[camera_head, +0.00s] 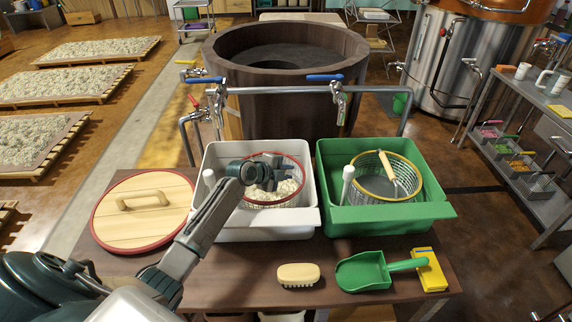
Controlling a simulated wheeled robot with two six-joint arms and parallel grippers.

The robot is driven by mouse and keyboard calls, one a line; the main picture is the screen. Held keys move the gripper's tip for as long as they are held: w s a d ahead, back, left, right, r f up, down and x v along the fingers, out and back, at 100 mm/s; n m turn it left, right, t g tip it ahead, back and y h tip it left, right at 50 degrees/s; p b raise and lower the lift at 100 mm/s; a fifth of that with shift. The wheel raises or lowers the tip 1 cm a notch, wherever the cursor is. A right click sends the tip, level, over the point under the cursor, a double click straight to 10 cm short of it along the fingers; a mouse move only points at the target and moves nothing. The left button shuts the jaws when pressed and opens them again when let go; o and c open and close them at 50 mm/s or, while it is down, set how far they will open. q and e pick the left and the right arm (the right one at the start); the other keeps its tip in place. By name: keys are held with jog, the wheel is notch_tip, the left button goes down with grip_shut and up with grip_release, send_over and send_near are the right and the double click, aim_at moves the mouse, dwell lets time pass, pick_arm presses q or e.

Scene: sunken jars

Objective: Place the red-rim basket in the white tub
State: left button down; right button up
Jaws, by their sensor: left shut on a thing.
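The white tub (222,224) stands on the dark wooden bench in the middle. The red-rim basket (287,202) is inside the white tub, with pale contents showing in it. My left gripper (277,176) reaches in over the tub's left side and is shut on the red-rim basket near its rim. The gripper and wrist hide part of the basket and its back left rim. I cannot tell whether the basket rests on the tub's floor. My right gripper is not in view.
A green tub (436,211) with a yellow-rim basket (418,187) stands right of the white tub. A round wooden lid (110,225) lies left. A brush (298,275), green scoop (362,272) and yellow block (430,270) lie in front. Taps and a pipe (270,91) run behind.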

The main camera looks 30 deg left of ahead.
pick_arm(q)
jog(key=shift+w+f, duration=0.1)
jog(key=shift+f, duration=0.05)
jog(key=c, duration=1.3)
grip_release()
jog(key=shift+f, duration=0.15)
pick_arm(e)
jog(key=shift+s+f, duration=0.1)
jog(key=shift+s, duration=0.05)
pick_arm(q)
jog(key=shift+s+a, duration=0.1)
jog(key=shift+s, duration=0.25)
jog(key=shift+b+v, duration=0.6)
jog(key=shift+v, duration=2.95)
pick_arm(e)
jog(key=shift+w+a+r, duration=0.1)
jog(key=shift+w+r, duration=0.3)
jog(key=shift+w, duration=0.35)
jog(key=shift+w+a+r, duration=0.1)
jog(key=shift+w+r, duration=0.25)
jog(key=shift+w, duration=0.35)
pick_arm(q)
jog(key=shift+r, duration=0.25)
